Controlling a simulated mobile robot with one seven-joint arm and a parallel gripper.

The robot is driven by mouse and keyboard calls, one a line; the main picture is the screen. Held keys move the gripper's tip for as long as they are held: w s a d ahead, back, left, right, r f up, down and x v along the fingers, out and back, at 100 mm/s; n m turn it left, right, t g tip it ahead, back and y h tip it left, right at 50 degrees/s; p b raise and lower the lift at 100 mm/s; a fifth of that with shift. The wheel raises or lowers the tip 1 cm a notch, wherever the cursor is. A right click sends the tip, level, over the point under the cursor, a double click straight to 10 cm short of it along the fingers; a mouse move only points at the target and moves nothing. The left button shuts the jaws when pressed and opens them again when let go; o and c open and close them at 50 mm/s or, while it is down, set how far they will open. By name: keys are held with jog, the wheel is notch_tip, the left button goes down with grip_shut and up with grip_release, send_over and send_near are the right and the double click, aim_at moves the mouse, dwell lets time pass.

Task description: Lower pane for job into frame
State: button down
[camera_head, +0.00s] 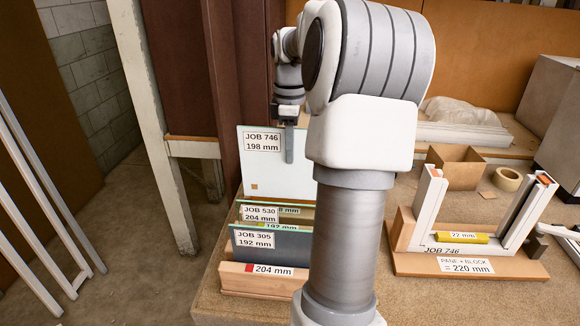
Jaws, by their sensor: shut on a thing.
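The pale glass pane labelled JOB 746, 198 mm (255,168) stands upright at the back of the pane rack (262,283). My gripper (289,128) is shut on its top edge, with one grey finger down over the near face. My arm hides the pane's right side. I cannot tell whether its lower edge is clear of the rack. The white U-shaped frame marked JOB 746 (426,212) stands on a wooden base at the right, open at the top. A yellow 22 mm block (462,238) lies along its bottom rail.
Panes JOB 530, 204 mm (258,214) and JOB 305, 192 mm (272,246) stand in the rack. A card (466,266) reads PANE + BLOCK = 220 mm. A cardboard box (455,167) and tape roll (508,179) sit behind the frame.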

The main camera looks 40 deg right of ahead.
notch_tip(320, 180, up, 10)
jog(key=p, duration=0.7)
jog(key=shift+p, duration=0.35)
jog(key=shift+f, duration=0.15)
jog(key=shift+s+a, duration=0.1)
